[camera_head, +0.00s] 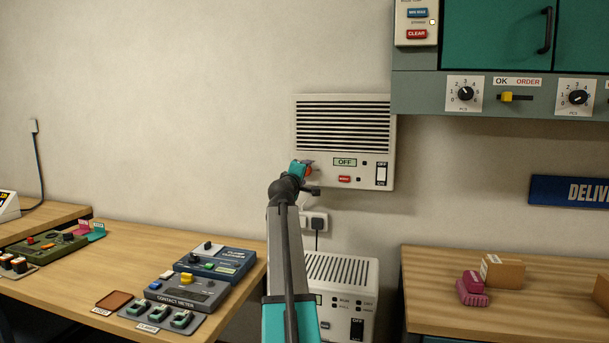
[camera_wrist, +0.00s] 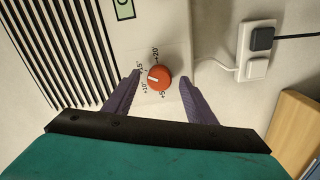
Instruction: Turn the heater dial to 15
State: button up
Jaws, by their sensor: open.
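The wall heater (camera_head: 343,100) is a pale box with a dark grille, a small display reading OFF (camera_head: 345,162), a red button (camera_head: 344,179) and a white rocker switch (camera_head: 381,174). Its round orange-red dial (camera_wrist: 159,77) shows in the wrist view, with marks for +5, +10, 15 and +20 around it. The dial's white pointer line points left, around the 10 and 15 marks; I cannot tell exactly where. My gripper (camera_wrist: 160,75) is open, one purple finger on each side of the dial, with gaps visible. In the head view my gripper (camera_head: 304,167) mostly hides the dial.
A plugged wall socket (camera_head: 315,222) is below the heater, above a second vented unit (camera_head: 340,270). A bench (camera_head: 120,240) with meters stands left, another (camera_head: 520,265) with boxes right. A teal cabinet (camera_head: 495,35) hangs upper right.

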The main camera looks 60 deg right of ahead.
jog(key=v, duration=1.3)
jog(key=shift+w, duration=0.1)
jog(key=shift+d, duration=0.1)
dwell(0.5)
